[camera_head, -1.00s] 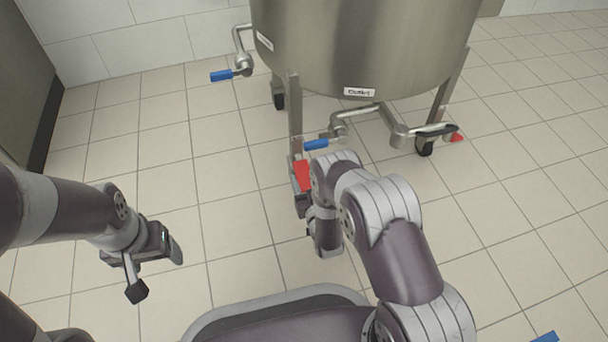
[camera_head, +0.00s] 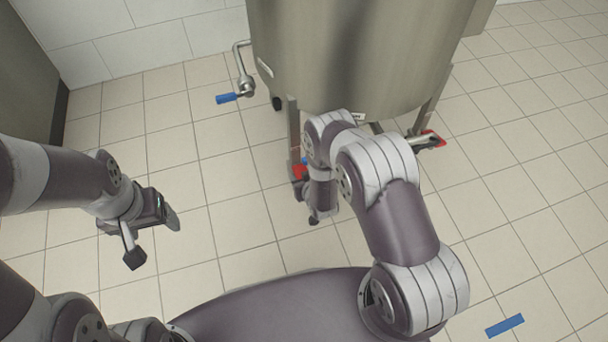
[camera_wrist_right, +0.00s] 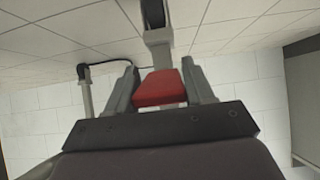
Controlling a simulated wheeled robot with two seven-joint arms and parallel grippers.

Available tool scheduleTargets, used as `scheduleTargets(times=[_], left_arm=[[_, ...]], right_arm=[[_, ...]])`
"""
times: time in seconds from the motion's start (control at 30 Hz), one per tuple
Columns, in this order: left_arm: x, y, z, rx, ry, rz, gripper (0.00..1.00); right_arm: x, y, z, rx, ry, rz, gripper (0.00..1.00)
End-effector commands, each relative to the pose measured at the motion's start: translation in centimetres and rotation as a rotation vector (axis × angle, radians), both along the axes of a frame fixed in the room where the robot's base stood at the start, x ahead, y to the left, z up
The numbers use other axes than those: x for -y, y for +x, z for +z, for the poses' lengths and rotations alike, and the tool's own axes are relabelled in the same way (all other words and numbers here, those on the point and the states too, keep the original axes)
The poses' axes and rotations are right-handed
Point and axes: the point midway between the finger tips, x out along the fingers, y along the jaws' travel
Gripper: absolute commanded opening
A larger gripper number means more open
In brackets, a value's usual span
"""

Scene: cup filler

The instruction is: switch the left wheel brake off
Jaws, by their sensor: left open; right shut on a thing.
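The left wheel brake is a red lever (camera_head: 299,172) low on the front left leg of the steel tank (camera_head: 350,60). It also shows in the right wrist view (camera_wrist_right: 160,90). My right gripper (camera_wrist_right: 160,78) is shut on this red lever, with one finger on each side. In the head view my right arm hides most of that wheel and of the gripper. My left gripper (camera_head: 153,238) is open and empty, over bare floor left of the tank.
A second wheel with a red brake (camera_head: 430,140) stands at the tank's right. A blue floor strip (camera_head: 505,325) lies lower right. The tiled floor at left is clear.

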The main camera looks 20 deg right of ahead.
Motion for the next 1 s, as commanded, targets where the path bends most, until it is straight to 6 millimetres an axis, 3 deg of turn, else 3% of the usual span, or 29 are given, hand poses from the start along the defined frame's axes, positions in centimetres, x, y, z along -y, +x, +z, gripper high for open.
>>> scheduleTargets(times=[0.57,0.6,0.67,1.0], left_arm=[[0.00,0.00,0.64,0.000,0.000,0.000,0.73],[0.00,0.00,0.64,0.000,0.000,0.000,0.73],[0.00,0.00,0.64,0.000,0.000,0.000,0.73],[0.00,0.00,1.17,0.000,0.000,0.000,0.73]], right_arm=[[0.00,0.28,0.39,-0.035,-0.001,0.000,0.00],[0.00,0.29,0.39,-0.035,-0.001,0.000,0.56],[0.00,0.28,0.39,-0.035,-0.001,0.000,0.73],[0.02,-0.18,0.85,-0.038,-0.001,0.000,0.73]])
